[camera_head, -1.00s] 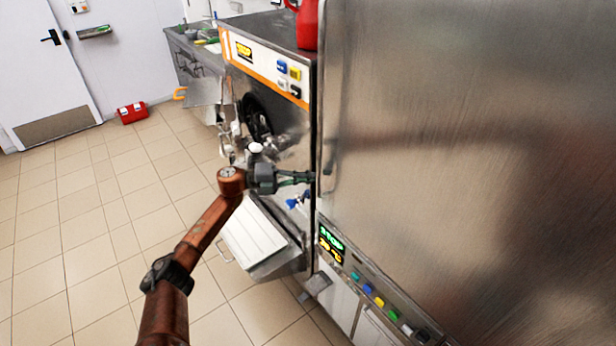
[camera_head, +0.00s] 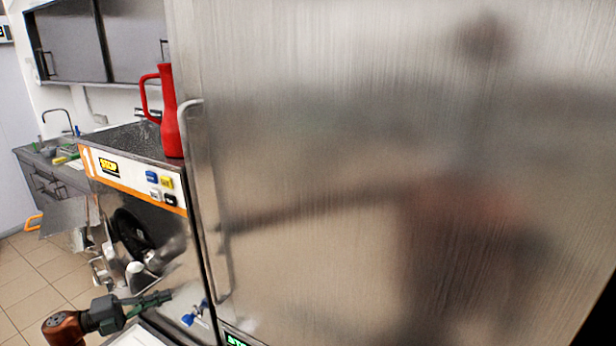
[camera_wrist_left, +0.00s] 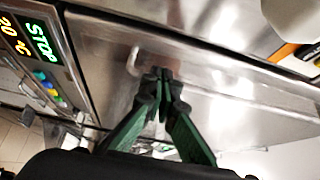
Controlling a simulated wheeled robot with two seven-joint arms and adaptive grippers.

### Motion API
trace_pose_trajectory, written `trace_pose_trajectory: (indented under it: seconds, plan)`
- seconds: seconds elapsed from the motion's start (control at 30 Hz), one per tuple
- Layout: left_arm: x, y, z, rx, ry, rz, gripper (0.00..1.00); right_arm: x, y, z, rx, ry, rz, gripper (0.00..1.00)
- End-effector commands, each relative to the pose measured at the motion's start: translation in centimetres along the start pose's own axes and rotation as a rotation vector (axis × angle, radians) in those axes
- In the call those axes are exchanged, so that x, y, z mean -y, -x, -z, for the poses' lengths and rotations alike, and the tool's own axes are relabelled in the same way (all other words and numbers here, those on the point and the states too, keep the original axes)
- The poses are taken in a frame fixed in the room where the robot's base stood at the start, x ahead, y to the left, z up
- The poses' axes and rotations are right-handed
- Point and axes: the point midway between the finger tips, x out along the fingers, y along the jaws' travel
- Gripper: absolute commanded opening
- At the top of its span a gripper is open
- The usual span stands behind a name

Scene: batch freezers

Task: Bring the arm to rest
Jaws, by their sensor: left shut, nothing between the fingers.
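My left gripper (camera_head: 164,297) is at the lower left of the head view, at the end of my brown arm. Its green fingers point right, in front of the lower part of the batch freezer (camera_head: 185,262). In the left wrist view the fingertips (camera_wrist_left: 163,82) are together with nothing between them, in front of a shiny metal panel (camera_wrist_left: 205,112). Most of my left arm is below the head view's edge. My right gripper does not show.
A large steel door (camera_head: 400,170) with a vertical handle (camera_head: 220,240) fills the right. A red jug (camera_head: 169,110) stands on the freezer's top. A blue tap handle (camera_head: 190,318) is close to the gripper. A sink counter (camera_head: 45,165) is at the far left; floor (camera_head: 35,290) shows below it.

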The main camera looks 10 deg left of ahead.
Motion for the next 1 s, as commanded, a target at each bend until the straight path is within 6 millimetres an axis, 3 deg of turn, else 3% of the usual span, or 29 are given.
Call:
trace_pose_trajectory:
  seconds: [0.2,0.3,0.43,0.57,0.77,0.87,1.0]
  plan:
    - [-6.7,-4.2,-0.3,0.215,0.149,0.086,0.00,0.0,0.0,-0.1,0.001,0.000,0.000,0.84]
    - [-10.2,-5.3,-0.2,0.358,0.253,0.126,0.00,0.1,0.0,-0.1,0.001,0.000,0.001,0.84]
    - [-14.8,-5.3,0.7,0.552,0.409,0.163,0.00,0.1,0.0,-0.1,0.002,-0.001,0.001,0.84]
    - [-19.8,-4.0,2.6,0.754,0.585,0.175,0.00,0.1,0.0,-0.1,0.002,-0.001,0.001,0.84]
    - [-27.5,0.0,8.4,1.063,0.884,0.140,0.00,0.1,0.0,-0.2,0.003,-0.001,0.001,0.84]
    - [-31.0,2.5,12.8,1.212,1.042,0.094,0.00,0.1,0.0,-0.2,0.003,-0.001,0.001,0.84]
    - [-34.8,6.0,20.2,1.402,1.258,0.003,0.00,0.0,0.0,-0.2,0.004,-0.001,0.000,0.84]
